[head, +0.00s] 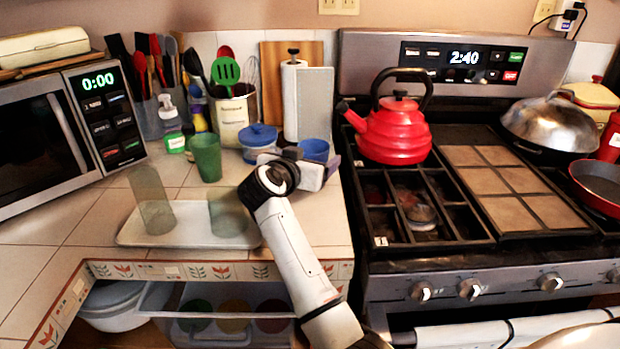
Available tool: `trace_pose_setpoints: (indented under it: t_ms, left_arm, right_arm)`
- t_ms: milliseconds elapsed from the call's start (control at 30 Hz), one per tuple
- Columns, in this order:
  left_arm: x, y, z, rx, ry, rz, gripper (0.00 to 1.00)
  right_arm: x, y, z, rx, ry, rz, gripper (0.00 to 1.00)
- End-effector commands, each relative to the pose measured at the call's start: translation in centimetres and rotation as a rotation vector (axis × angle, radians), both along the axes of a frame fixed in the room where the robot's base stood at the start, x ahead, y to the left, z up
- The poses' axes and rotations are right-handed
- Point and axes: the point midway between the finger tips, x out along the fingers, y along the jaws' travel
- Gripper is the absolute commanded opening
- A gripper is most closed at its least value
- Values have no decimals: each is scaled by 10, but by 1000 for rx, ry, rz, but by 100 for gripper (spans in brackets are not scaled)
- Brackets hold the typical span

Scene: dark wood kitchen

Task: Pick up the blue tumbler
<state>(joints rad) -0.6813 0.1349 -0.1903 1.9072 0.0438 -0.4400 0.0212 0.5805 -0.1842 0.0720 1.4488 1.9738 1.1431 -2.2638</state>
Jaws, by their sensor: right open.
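The blue tumbler (315,149) stands on the tiled counter beside the stove, in front of the paper towel roll. Only its upper part shows; its lower part is hidden behind my right gripper. My right gripper (313,160) is open right at the tumbler, with one fingertip to its left and one to its right. I cannot tell whether the fingers touch it. My left gripper is not in view.
A blue-lidded container (259,137) stands close left of the tumbler, and a green tumbler (207,158) farther left. A white tray (184,238) with two translucent tumblers lies in front. The stove with a red kettle (394,132) is to the right.

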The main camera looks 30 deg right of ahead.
Motion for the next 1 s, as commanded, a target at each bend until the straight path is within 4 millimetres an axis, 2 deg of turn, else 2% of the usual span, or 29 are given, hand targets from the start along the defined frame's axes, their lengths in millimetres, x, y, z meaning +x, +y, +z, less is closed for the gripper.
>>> trace_pose_setpoints:
  t_ms: [67,367,467,633,1000]
  left_arm:
    - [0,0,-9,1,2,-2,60]
    - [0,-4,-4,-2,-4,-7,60]
    - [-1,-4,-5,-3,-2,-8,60]
    - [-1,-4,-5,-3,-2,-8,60]
    - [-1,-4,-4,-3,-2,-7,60]
  right_arm:
    - [1,-6,-5,0,-1,-1,78]
    - [2,-9,-2,1,-1,0,78]
    - [2,-9,-2,1,-1,0,64]
    - [2,-8,-2,1,-1,0,36]
    - [2,-8,3,0,-2,-1,34]
